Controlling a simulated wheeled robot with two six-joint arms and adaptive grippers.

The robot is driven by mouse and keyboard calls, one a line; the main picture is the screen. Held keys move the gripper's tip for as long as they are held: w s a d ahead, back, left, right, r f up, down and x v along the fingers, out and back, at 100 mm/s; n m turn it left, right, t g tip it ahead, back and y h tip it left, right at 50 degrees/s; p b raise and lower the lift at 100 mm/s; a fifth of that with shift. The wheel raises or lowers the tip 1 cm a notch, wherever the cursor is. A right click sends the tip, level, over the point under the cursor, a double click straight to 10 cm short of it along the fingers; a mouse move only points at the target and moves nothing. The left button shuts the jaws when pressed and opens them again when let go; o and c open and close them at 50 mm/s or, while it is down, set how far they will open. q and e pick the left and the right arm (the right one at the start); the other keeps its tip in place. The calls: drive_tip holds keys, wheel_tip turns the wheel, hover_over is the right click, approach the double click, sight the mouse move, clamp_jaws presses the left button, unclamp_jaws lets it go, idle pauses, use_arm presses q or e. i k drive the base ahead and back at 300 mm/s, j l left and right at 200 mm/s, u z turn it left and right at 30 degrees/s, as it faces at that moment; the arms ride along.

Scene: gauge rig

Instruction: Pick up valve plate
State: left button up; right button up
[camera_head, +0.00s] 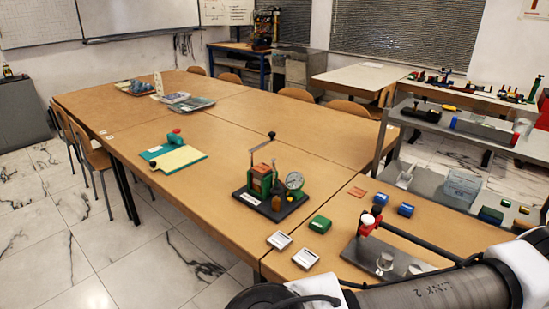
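A gauge rig stands on the near part of the wooden table (225,165). It has a black base (250,203), a round white dial (294,181), a green and orange block (262,180) and a slanted metal lever (262,146). To its right, a grey plate (355,258) carries a red and white fitting (368,222) and small metal cylinders (385,262). I cannot tell for sure which piece is the valve plate. Neither of my grippers shows; one of my arm links crosses the lower right and hides the table's near edge there.
A green box (320,224), two small white-topped trays (279,240) and blue blocks (405,210) lie near the rig. A yellow and green pad (175,158) lies to the left. Grey shelves (450,185) stand at the right.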

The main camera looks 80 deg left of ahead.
sight(279, 241)
drive_tip(key=u, duration=0.5)
drive_tip(key=i+u, duration=0.1)
drive_tip(key=u, duration=0.4)
drive_tip(key=l+u, duration=0.15)
drive_tip(key=u, duration=0.35)
drive_tip(key=i+l+u, duration=0.1)
drive_tip(key=u, duration=0.85)
drive_tip(key=l+u, duration=0.2)
drive_tip(key=u, duration=0.3)
